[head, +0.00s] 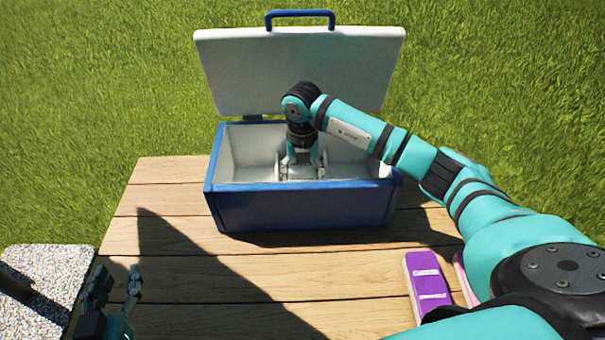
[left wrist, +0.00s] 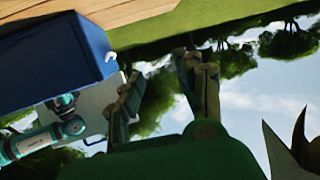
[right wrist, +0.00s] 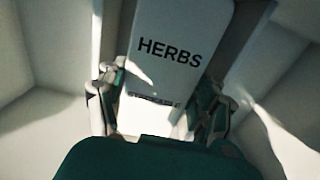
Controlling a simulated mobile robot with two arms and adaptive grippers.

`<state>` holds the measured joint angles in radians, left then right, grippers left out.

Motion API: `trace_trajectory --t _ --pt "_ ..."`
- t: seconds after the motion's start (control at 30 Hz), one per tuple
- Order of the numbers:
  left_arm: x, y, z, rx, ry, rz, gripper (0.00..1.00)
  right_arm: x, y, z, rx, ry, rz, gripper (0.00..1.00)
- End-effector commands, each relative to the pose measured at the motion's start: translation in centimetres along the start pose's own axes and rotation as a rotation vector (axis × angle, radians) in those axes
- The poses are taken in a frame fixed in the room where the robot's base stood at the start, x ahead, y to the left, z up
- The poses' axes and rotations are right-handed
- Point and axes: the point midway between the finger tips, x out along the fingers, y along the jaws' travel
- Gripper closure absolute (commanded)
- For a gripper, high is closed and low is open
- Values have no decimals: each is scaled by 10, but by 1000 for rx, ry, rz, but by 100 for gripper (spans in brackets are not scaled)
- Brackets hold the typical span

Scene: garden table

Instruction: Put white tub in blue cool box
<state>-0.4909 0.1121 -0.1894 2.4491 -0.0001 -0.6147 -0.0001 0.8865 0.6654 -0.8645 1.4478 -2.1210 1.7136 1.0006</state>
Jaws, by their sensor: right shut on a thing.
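The blue cool box (head: 305,207) stands on the table with its white lid (head: 300,70) raised at the back. My right gripper (head: 302,172) reaches down inside it. In the right wrist view, my right gripper (right wrist: 160,90) is shut on the white tub (right wrist: 178,25), which bears the word HERBS. The tub is within the white walls of the box; whether it touches the floor I cannot tell. In the head view the tub is mostly hidden by the gripper. My left gripper (head: 119,275) is open and empty at the lower left, away from the box.
A purple package (head: 425,285) and a pink one (head: 463,278) lie on the wooden table (head: 250,275) at the right, partly behind my right arm. The table's front middle is clear. A pale stone surface (head: 45,270) is at the left, with grass around.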

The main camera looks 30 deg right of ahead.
Motion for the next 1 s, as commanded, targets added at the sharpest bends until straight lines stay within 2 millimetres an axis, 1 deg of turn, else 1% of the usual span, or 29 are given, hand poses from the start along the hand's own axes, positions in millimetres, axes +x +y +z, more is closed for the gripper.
trace_trajectory --t 0.6,0.63,0.7,1.0 --pt "1 3 -17 -2 92 6 64 10 0 0 0 -1 1 73" --pt "1 3 -17 -2 93 7 64 11 0 0 0 0 0 32" --pt "1 3 -17 -2 92 7 64 11 0 0 0 0 0 23" --pt "2 4 -16 -2 84 8 64 9 0 0 0 0 0 23"
